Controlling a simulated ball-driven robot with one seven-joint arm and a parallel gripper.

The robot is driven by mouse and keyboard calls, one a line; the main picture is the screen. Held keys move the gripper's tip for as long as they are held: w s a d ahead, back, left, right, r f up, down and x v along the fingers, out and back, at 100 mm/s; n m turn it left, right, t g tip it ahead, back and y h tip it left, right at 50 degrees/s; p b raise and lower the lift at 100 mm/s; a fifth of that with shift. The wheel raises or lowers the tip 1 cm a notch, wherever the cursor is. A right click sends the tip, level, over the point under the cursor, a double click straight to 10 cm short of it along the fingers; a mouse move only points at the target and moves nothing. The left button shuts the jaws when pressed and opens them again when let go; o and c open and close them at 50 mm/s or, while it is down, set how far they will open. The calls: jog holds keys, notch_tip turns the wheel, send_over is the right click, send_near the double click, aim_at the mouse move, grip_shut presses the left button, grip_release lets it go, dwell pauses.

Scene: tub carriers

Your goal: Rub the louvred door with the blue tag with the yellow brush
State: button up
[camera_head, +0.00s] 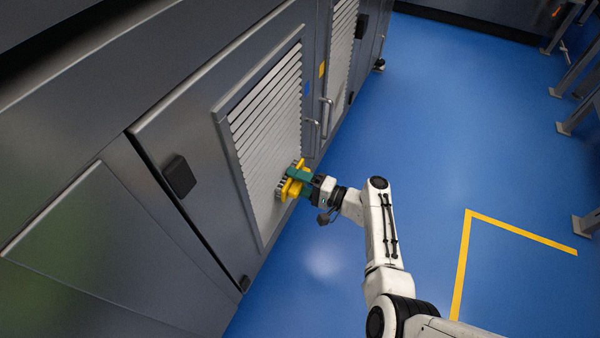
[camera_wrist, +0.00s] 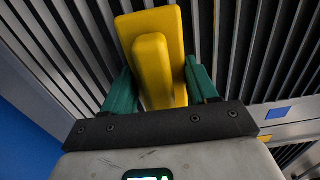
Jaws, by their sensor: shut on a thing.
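The louvred door (camera_head: 262,105) with the blue tag (camera_head: 307,88) is shut in the grey cabinet front at the left. Its slats (camera_wrist: 250,45) fill most of the wrist view, and the blue tag (camera_wrist: 278,113) shows at the right there. My gripper (camera_head: 300,175) is at the door's lower right part. Its green fingers are shut on the yellow brush (camera_head: 296,188), one on each side of the grip in the wrist view (camera_wrist: 152,70). The brush's dark bristles face the slats and appear to touch them; exact contact is partly hidden by the brush.
A second louvred door (camera_head: 341,45) with a yellow tag (camera_head: 322,69) stands just beyond. Door handles (camera_head: 326,112) stick out near the seam. A black block (camera_head: 179,176) juts from the cabinet at the left. Blue floor (camera_head: 440,120) is open to the right, with metal legs (camera_head: 575,75) at the far right.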

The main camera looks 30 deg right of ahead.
aim_at(285, 196)
jog(key=shift+s+a+r+p, duration=0.1)
jog(key=shift+s+a+p, duration=0.4)
jog(key=shift+a+p, duration=0.25)
jog(key=shift+s+a+r+p, duration=0.1)
jog(key=shift+s+a+p, duration=0.5)
jog(key=shift+a, duration=0.25)
jog(key=shift+s+a+p, duration=0.45)
jog(key=shift+a+p, duration=0.2)
jog(key=shift+a, duration=0.15)
jog(key=shift+s+a+f+p, duration=0.1)
jog(key=shift+s+a+p, duration=0.3)
jog(key=shift+a, duration=0.15)
jog(key=p+v, duration=0.1)
jog(key=v, duration=0.5)
jog(key=shift+d, duration=0.2)
jog(key=p+v, duration=0.1)
jog(key=v, duration=0.2)
jog(key=shift+s+f, duration=0.1)
